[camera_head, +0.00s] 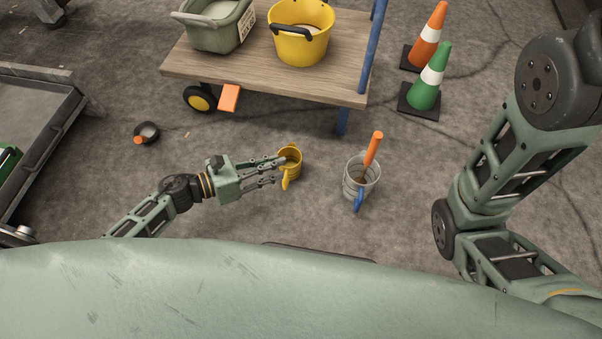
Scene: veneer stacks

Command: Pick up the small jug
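The small jug (294,172) is yellow with a yellow handle at its near side. It stands upright on the floor in the middle of the head view. My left gripper (281,170) reaches in from the left, right at the jug's left side. Its fingers are spread with a gap between them. The upper fingertip overlaps the jug's rim, and the lower one ends close to the handle. I cannot tell whether either finger touches the jug. My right gripper is out of view; only links of that arm show at the right.
A larger grey jug (353,185) with a blue handle and an orange-handled tool stands to the right. A wooden-topped cart (235,72) with a yellow tub (300,47) and green bin (205,37) is behind. Cones (428,88) stand back right. A small dark pot (148,130) lies left.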

